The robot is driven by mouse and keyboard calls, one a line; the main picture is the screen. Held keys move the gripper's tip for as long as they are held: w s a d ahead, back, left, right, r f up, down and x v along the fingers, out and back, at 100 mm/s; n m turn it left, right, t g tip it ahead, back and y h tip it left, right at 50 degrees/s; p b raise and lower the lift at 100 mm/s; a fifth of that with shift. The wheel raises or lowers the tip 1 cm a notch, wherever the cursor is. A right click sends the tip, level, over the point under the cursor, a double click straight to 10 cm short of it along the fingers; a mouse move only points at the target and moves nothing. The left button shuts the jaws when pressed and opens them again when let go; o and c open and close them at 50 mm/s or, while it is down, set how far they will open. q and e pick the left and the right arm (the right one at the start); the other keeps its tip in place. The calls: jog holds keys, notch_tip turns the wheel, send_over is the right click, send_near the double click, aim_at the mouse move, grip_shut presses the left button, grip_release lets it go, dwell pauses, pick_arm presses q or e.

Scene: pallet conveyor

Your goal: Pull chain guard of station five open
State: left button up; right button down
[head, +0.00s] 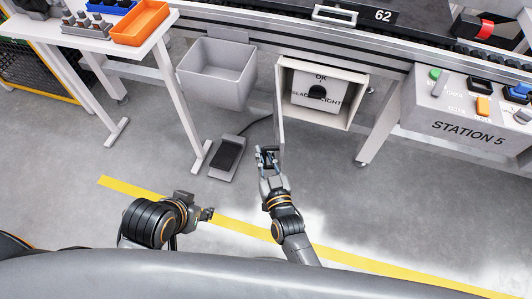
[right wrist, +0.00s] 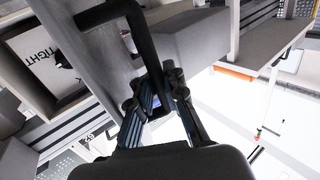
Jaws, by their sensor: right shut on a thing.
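The chain guard (head: 280,120) is a pale hinged door on an open-front box (head: 356,98) under the conveyor beside the station 5 panel. It stands swung outward, seen nearly edge-on. Inside the box, a white plate (head: 300,88) with "OK" and slack/tight lettering and a black knob shows. My right gripper (head: 266,154) is at the door's near end, shut on its black bar handle (right wrist: 147,38). In the right wrist view the fingers (right wrist: 158,98) close around the handle beside the grey door panel (right wrist: 92,45). My left gripper (head: 207,214) is low at left, away from the guard; its jaws are too small to read.
A grey bin (head: 217,88) hangs left of the box. A foot pedal (head: 228,154) lies on the floor below it. The station 5 panel (head: 460,120) is at right, a table with an orange tray (head: 140,24) at left.

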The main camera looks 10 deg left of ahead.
jog(key=shift+s+a+f, duration=0.1)
jog(key=shift+s+f, duration=0.15)
jog(key=shift+s, duration=0.05)
jog(key=c, duration=1.7)
grip_release()
jog(key=shift+r, duration=0.15)
jog(key=v, duration=1.2)
